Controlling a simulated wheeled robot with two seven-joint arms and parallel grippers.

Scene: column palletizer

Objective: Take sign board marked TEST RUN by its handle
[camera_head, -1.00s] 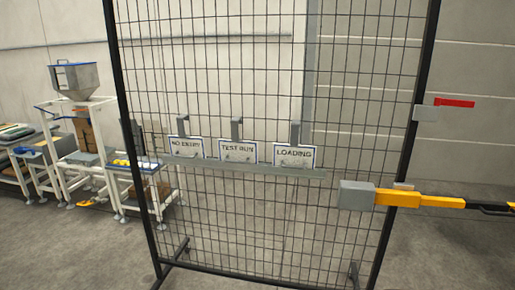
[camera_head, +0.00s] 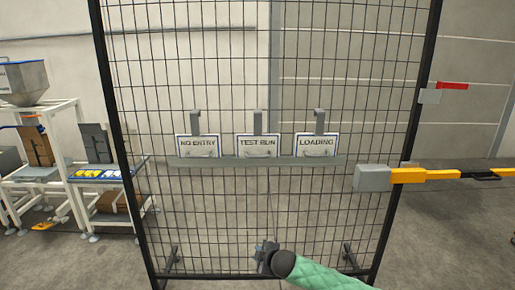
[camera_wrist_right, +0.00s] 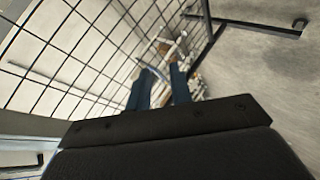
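The TEST RUN sign board (camera_head: 258,146) is a white plate with a dark blue border. It stands upright in the middle of three boards on a grey ledge, with a grey hook above it. The sign boards cannot be made out there. My left gripper is not in view.
The NO ENTRY board (camera_head: 197,146) and LOADING board (camera_head: 316,146) flank it closely on the ledge (camera_head: 225,162). A black-framed mesh fence (camera_head: 112,130) stands behind. A yellow barrier arm with a grey block (camera_head: 372,178) is at right. Carts and a hopper (camera_head: 22,82) stand left.

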